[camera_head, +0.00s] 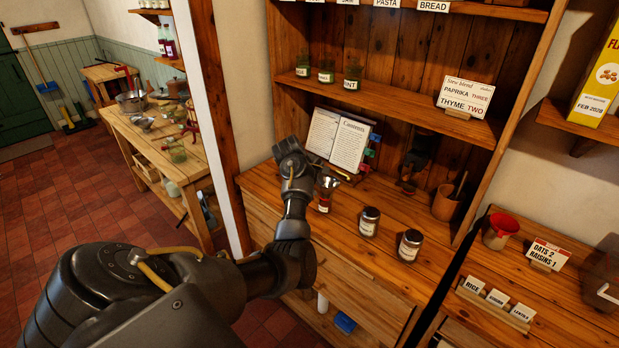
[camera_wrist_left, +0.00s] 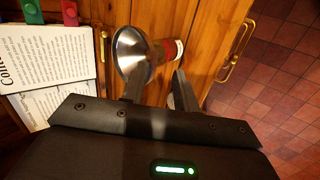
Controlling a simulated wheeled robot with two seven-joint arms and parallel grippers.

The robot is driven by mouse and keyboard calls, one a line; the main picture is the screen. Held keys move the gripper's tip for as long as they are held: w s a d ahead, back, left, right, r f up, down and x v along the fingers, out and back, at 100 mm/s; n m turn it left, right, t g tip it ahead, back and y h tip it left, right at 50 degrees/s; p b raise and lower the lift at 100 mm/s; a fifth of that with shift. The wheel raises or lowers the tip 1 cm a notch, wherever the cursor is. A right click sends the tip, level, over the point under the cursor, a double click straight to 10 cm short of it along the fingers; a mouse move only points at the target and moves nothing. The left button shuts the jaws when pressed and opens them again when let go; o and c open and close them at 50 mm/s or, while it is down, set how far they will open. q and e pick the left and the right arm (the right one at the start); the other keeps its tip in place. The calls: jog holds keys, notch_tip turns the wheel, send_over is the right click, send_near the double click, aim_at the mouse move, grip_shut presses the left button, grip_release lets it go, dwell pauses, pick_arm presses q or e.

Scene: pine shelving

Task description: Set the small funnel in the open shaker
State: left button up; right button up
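The small metal funnel (camera_head: 329,182) sits wide end up on top of the shaker (camera_head: 324,204), a small jar with red in it and a pale label, on the wooden counter. In the left wrist view the funnel (camera_wrist_left: 130,48) shows its round mouth toward the left, and the shaker (camera_wrist_left: 179,48) extends to the right behind it. Its spout is hidden, seemingly inside the shaker's mouth. My left gripper (camera_wrist_left: 160,78) is open, its fingers apart beside the funnel and shaker; contact cannot be told. In the head view my left gripper (camera_head: 296,165) is just left of the funnel. My right gripper is out of view.
Two dark-lidded jars (camera_head: 369,221) (camera_head: 410,245) stand on the counter to the right. An open book (camera_head: 338,140) on a stand is behind the funnel. A wooden pot (camera_head: 447,203) stands at the back right. The counter's front edge is close to the shaker.

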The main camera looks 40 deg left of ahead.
pick_arm(q)
jog(key=b+v, duration=0.1)
jog(key=v, duration=0.6)
jog(key=shift+r, duration=0.35)
jog(key=shift+s+d, duration=0.15)
